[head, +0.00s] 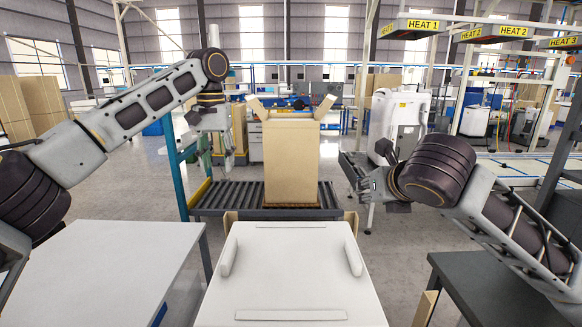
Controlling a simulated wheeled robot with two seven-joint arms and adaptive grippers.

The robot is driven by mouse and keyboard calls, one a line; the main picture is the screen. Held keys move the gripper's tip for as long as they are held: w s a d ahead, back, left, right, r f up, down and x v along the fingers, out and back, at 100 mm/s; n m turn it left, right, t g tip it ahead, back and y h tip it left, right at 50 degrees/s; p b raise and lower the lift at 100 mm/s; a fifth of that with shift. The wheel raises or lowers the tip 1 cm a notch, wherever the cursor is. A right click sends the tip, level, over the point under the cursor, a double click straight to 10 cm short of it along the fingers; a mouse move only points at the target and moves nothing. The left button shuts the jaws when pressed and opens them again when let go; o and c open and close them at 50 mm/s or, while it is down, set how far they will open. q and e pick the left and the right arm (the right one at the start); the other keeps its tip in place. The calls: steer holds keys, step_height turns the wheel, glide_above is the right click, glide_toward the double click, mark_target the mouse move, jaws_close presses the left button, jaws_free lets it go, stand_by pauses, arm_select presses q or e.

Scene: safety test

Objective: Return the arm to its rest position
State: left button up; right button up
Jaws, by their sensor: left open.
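My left arm (130,105) comes in from the left, rises to a high bend and then turns down. My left gripper (204,165) hangs below that bend, pointing down, open and empty. It is left of the tall cardboard box and appears apart from it. My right arm (435,170) comes in from the right, held low. My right gripper (352,172) points left, to the right of the box.
A tall open cardboard box (291,165) stands on a roller conveyor (235,195). A white table (110,262) is at the lower left and a dark table (480,285) at the lower right. Blue posts (177,170) stand close to my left gripper. Grey floor lies between them.

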arm_select(q)
step_height(320, 180, up, 15)
steer(key=p, duration=1.4)
steer(key=shift+r+p, duration=0.2)
steer(key=shift+p, duration=0.1)
arm_select(e)
step_height(320, 180, up, 15)
steer(key=shift+r, duration=0.2)
arm_select(q)
steer(key=shift+r+p, duration=0.55)
arm_select(e)
steer(key=shift+r, duration=0.55)
arm_select(q)
steer(key=shift+f, duration=0.15)
arm_select(e)
steer(key=shift+f, duration=0.15)
